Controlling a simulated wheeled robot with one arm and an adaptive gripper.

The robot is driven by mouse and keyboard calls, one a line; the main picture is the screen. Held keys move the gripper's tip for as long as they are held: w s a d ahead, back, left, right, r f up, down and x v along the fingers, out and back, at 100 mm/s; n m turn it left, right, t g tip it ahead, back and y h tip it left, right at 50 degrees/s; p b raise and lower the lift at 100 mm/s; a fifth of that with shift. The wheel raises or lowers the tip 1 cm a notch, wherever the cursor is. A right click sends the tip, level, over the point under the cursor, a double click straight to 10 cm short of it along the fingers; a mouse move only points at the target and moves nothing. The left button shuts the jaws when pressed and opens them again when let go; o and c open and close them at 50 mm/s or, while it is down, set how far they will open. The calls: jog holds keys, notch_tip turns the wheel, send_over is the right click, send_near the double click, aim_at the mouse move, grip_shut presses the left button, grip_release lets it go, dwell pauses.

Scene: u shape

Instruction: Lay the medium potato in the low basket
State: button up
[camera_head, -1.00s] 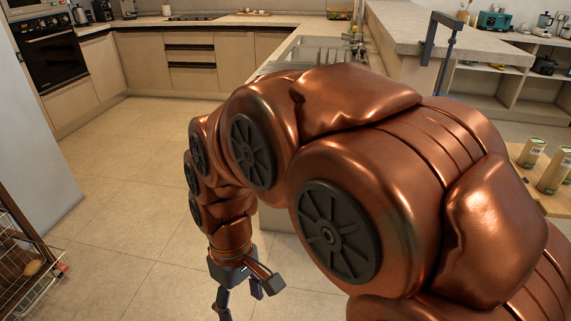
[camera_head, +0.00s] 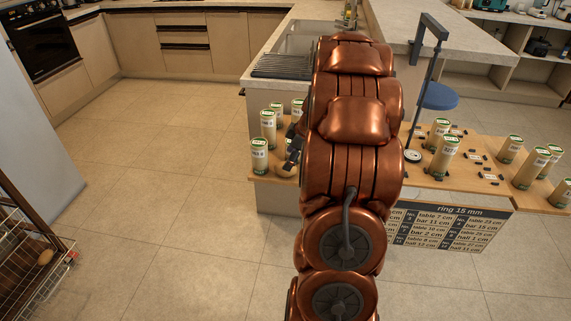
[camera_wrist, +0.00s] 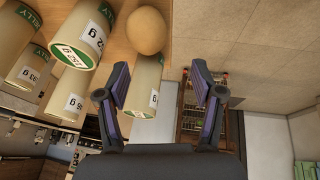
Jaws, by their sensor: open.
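A round tan potato (camera_wrist: 146,30) lies at the edge of the wooden table in the wrist view, beyond my fingertips and apart from them; its size class cannot be told. My gripper (camera_wrist: 161,88) is open and empty, with its fingers spread. In the head view my gripper (camera_head: 293,148) is mostly hidden behind my arm, near the jars, with a small tan shape (camera_head: 286,169) beside it that may be the same potato. A wire rack with baskets (camera_head: 25,275) stands at the lower left, with a tan potato-like thing (camera_head: 45,257) in it. Its low basket is not clearly visible.
Labelled jars (camera_head: 259,157) crowd the table by my gripper; a close one (camera_wrist: 78,45) stands beside the potato. More jars (camera_head: 445,155) and a round scale (camera_head: 412,156) stand on the table's right part. A sign (camera_head: 450,225) hangs at its front. The floor (camera_head: 150,200) at left is clear.

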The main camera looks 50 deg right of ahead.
jog(key=shift+w+d+f+p, duration=0.25)
jog(key=shift+w+f+p, duration=0.2)
jog(key=shift+f, duration=0.75)
jog(key=shift+w+d+f+p, duration=0.3)
jog(key=shift+w+f, duration=0.2)
jog(key=shift+f, duration=0.7)
jog(key=shift+w+d+f+p, duration=0.2)
jog(key=shift+w+f+p, duration=0.25)
jog(key=shift+f, duration=0.75)
jog(key=c, duration=1.1)
jog(key=shift+r, duration=0.15)
